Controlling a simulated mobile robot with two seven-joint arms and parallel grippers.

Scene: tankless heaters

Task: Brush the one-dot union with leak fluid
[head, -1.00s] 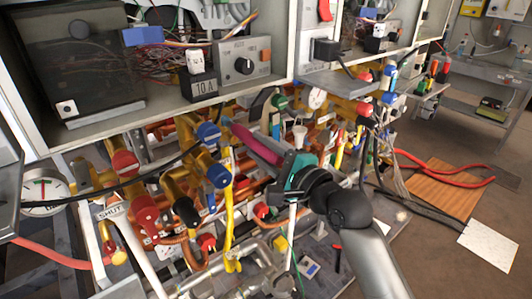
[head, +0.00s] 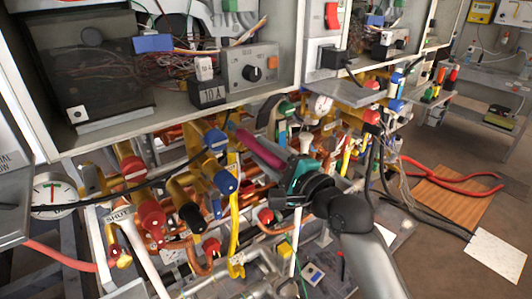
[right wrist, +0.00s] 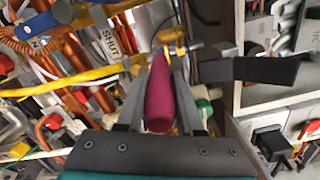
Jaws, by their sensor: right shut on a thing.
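My right gripper (head: 284,168) is shut on a long magenta tool (head: 256,145), which I take to be the brush. The tool points up and left, its far end close to the yellow and blue-capped fittings under the nearest heater. In the right wrist view, the magenta tool (right wrist: 160,100) lies between the two grey fingers, pointing away toward yellow pipework (right wrist: 150,43). Its bristle end is hard to make out, and I cannot tell whether it touches a fitting. I cannot pick out the one-dot union or its dot. My left gripper is not in view.
Crowded yellow valves with red caps (head: 134,169) and blue caps (head: 225,182), copper pipes and a black cable surround the tool. The open heater cabinet (head: 190,115) overhangs them. A pressure gauge (head: 52,192) is at the left. Open floor (head: 420,240) lies right.

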